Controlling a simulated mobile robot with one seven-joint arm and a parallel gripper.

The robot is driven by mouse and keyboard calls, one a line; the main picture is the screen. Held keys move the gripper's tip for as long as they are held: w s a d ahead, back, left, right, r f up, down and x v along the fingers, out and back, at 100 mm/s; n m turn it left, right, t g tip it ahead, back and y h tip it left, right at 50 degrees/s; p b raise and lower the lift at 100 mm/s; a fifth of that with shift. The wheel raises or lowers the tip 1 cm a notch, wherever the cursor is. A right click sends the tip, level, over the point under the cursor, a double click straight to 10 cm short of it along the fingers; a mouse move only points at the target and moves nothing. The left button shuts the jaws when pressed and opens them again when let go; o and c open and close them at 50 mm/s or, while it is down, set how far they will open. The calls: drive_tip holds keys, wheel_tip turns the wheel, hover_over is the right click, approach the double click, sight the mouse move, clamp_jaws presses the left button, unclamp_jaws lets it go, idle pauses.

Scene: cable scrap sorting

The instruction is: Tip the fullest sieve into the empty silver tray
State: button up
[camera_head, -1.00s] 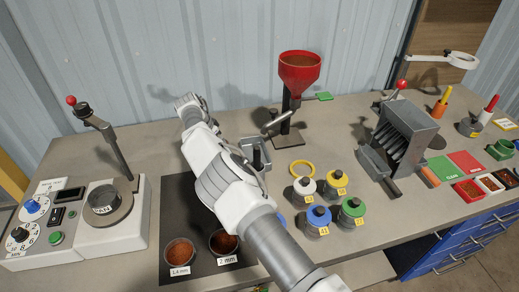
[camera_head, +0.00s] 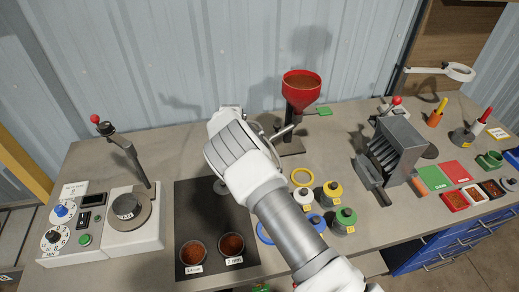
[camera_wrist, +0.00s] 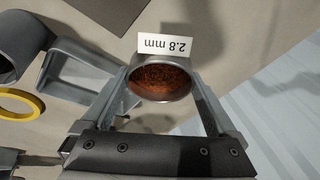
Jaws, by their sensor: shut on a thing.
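In the wrist view, my gripper (camera_wrist: 162,78) is shut on a round sieve (camera_wrist: 160,92) with reddish-brown granules inside and a tag reading 2.8 mm, upside down here. A finger runs along each side of it. In the head view my forearm hides the fingertips and this sieve. Two more sieves with reddish granules stand on the dark mat, tagged 1.4 mm (camera_head: 192,252) and 2 mm (camera_head: 231,244). A grey open-topped metal piece (camera_wrist: 60,82), apparently the silver tray, lies beside the left finger in the wrist view. My arm hides it in the head view.
A red funnel (camera_head: 301,88) on a stand rises behind my arm. Several coloured weights and a yellow ring (camera_head: 302,177) stand right of my arm. A slotted grey splitter (camera_head: 395,150) is farther right. A dial machine (camera_head: 105,215) is at left. The mat (camera_head: 195,210) has bare room.

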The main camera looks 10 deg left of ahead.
drive_tip(key=shift+d+r+p, duration=0.35)
drive_tip(key=shift+r+p, duration=0.3)
drive_tip(key=shift+r, duration=0.25)
drive_tip(key=shift+d+f+y+b, duration=0.1)
drive_tip(key=shift+f+y+b, duration=0.3)
drive_tip(key=shift+f+b, duration=0.15)
drive_tip(key=shift+r, duration=0.1)
drive_tip(key=shift+w+d, duration=0.1)
drive_tip(key=shift+d+y, duration=0.2)
drive_tip(key=shift+y, duration=0.2)
drive_tip(key=shift+d+r+y, duration=0.2)
drive_tip(key=shift+d+y, duration=0.1)
drive_tip(key=shift+w+d+r+m+y+b, duration=0.15)
drive_tip(key=shift+d+m+y+b, duration=0.45)
drive_tip(key=shift+b, duration=1.05)
drive_tip(key=shift+d, duration=0.3)
drive_tip(key=shift+d+r+y+b, duration=0.2)
drive_tip(key=shift+y+b, duration=0.1)
drive_tip(key=shift+b, duration=0.2)
